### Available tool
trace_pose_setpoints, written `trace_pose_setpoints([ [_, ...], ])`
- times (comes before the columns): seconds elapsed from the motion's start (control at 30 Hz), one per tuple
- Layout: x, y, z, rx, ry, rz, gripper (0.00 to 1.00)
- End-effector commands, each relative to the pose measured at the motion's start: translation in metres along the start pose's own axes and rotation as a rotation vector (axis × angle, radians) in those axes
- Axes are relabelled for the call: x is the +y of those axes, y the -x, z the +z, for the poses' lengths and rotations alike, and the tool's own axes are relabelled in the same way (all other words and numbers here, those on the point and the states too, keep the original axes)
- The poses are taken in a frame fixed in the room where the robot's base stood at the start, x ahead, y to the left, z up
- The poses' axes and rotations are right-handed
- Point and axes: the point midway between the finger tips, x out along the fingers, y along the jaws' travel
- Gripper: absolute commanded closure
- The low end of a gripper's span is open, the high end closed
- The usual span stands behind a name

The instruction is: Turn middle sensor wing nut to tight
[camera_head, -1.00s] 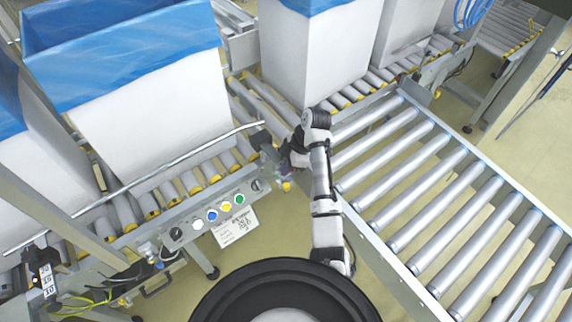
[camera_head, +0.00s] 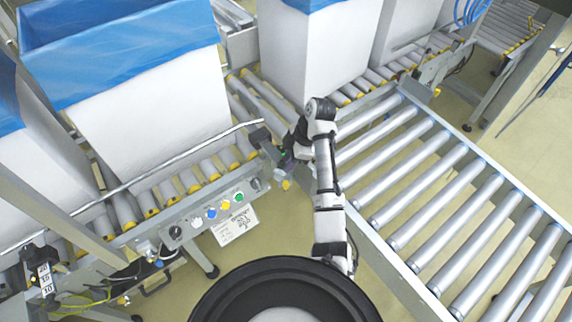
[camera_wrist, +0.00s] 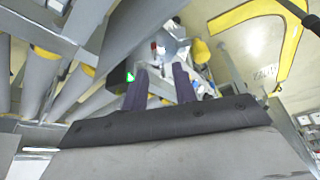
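My gripper (camera_wrist: 160,86) shows two dark fingers, apart, with nothing visibly held between them. In the head view my gripper (camera_head: 284,160) is at the conveyor's right end, partly hidden by my own arm. A black sensor box (camera_wrist: 120,78) with a small green light is just left of the fingers in the wrist view. Just beyond the fingertips is a bright metal fitting (camera_wrist: 172,46) with a small red part, with a yellow knob (camera_wrist: 201,51) to its right. I cannot clearly make out the wing nut or whether the fingers touch it.
A control panel (camera_head: 212,212) with coloured buttons is left of my gripper. A metal guide rail (camera_head: 190,155) runs along the rollers. White boxes with blue liners (camera_head: 150,110) stand behind. An empty roller conveyor (camera_head: 450,210) lies to the right.

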Motion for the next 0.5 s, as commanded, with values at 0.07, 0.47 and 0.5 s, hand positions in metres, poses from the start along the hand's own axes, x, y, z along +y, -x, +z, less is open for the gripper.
trace_pose_setpoints([
  [0.07,0.001,0.02,0.001,-0.003,0.0,0.005,0.72],
  [0.47,0.001,0.101,0.001,-0.003,-0.001,0.004,0.72],
  [0.5,0.0,0.105,0.001,-0.002,-0.001,0.003,0.72],
])
